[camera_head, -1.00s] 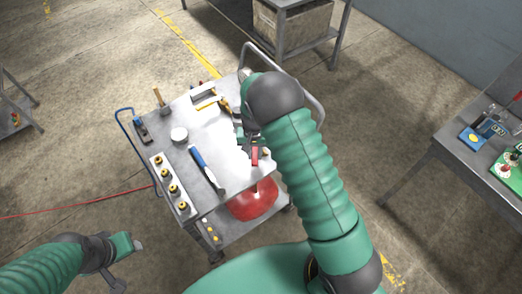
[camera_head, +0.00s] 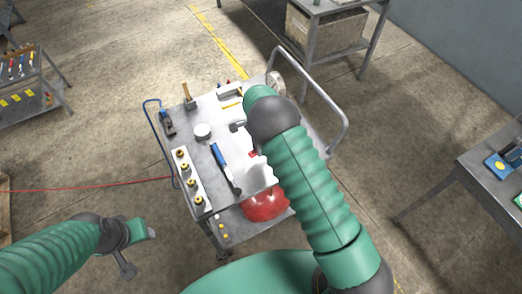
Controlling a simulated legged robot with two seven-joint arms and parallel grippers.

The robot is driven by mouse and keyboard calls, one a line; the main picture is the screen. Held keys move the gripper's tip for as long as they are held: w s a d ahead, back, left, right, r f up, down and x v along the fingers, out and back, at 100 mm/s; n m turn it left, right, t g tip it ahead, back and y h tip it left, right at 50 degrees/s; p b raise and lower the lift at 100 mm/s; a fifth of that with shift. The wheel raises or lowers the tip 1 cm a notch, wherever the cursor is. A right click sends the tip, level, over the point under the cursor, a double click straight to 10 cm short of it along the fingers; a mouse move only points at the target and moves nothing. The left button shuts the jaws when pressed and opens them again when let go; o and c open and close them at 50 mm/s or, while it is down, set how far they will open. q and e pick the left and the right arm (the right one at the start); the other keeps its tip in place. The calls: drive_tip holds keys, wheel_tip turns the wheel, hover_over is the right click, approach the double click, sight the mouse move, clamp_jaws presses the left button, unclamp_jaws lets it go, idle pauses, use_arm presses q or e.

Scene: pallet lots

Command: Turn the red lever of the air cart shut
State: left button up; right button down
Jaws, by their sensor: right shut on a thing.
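The air cart (camera_head: 205,155) is a grey metal trolley in the middle of the head view, with a red tank (camera_head: 265,204) on its lower shelf. A small piece of the red lever (camera_head: 252,154) shows at the left edge of my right forearm; the rest is hidden. My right gripper (camera_head: 251,147) is over the cart top, mostly covered by my own arm, and is shut on the red lever. My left gripper (camera_head: 148,231) is off to the left of the cart, above the floor, apart from everything; its jaws are too small to judge.
The cart top carries a blue-handled tool (camera_head: 220,156), a white round tin (camera_head: 202,131), a strip of brass fittings (camera_head: 188,178) and a mallet (camera_head: 187,95). A red hose (camera_head: 90,189) runs left over the floor. A table (camera_head: 480,180) stands at right.

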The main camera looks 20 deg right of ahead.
drive_tip(key=shift+w+a+f+m, duration=0.15)
drive_tip(key=shift+w+m, duration=0.15)
drive_tip(key=shift+m, duration=0.2)
drive_tip(key=c, duration=1.5)
unclamp_jaws()
drive_tip(key=shift+o, duration=1.3)
drive_tip(key=shift+w, duration=0.2)
wheel_tip(320, 180, up, 17)
drive_tip(key=b, duration=0.1)
drive_tip(key=shift+b, duration=0.35)
drive_tip(key=shift+f, duration=0.1)
drive_tip(key=s+a+f+n+t, duration=0.1)
drive_tip(key=s+n, duration=0.7)
drive_tip(key=s, duration=0.3)
drive_tip(key=s+a+f+n+t, duration=0.1)
drive_tip(key=s+f+n, duration=0.1)
drive_tip(key=s+n, duration=0.7)
drive_tip(key=s, duration=0.3)
drive_tip(key=shift+t, duration=0.3)
